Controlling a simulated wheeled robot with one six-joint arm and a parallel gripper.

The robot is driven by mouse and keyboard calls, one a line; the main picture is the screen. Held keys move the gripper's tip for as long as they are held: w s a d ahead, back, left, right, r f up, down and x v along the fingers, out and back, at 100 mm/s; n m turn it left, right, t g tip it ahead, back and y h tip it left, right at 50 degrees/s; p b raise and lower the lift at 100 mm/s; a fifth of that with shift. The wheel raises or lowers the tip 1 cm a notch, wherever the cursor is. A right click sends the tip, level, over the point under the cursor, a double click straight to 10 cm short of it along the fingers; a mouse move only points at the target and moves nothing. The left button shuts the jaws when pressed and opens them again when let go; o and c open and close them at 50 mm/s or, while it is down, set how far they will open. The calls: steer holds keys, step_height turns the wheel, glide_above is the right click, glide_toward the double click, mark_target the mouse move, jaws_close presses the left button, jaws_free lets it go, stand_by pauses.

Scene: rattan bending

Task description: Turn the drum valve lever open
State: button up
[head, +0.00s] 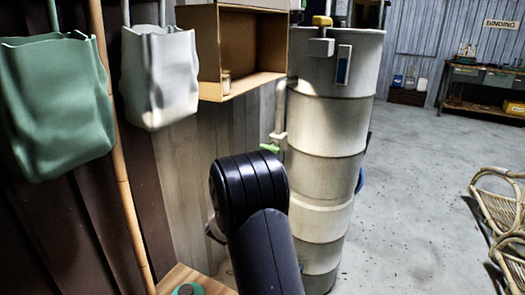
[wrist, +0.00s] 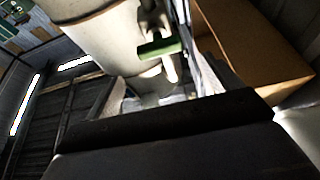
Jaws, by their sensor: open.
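The drum (head: 325,130) is a tall, pale, ribbed cylinder right of centre in the head view. A pale pipe with a valve (head: 278,138) is on its left side, with a small green lever (head: 269,148) at it. In the wrist view the green lever (wrist: 160,48) lies nearly level across the pale valve, beside the drum (wrist: 95,40). My gripper (wrist: 170,125) shows as a wide dark shape along the bottom of the wrist view, apart from the lever in the picture. It is open and empty; its fingertips are not clear. In the head view my black arm hides it.
An open wooden box shelf (head: 238,50) is on the wall left of the drum. A green bag (head: 55,100) and a white bag (head: 160,80) hang further left, near a bamboo pole (head: 120,170). Rattan chairs (head: 500,210) stand at right. The floor between is clear.

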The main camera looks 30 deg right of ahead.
mark_target(270, 146)
steer(key=x, duration=0.8)
steer(key=shift+w+d+r+b, duration=0.1)
steer(key=shift+w+d+b, duration=0.05)
steer(key=shift+d+b, duration=0.2)
steer(key=shift+c, duration=0.5)
steer(key=c, duration=0.9)
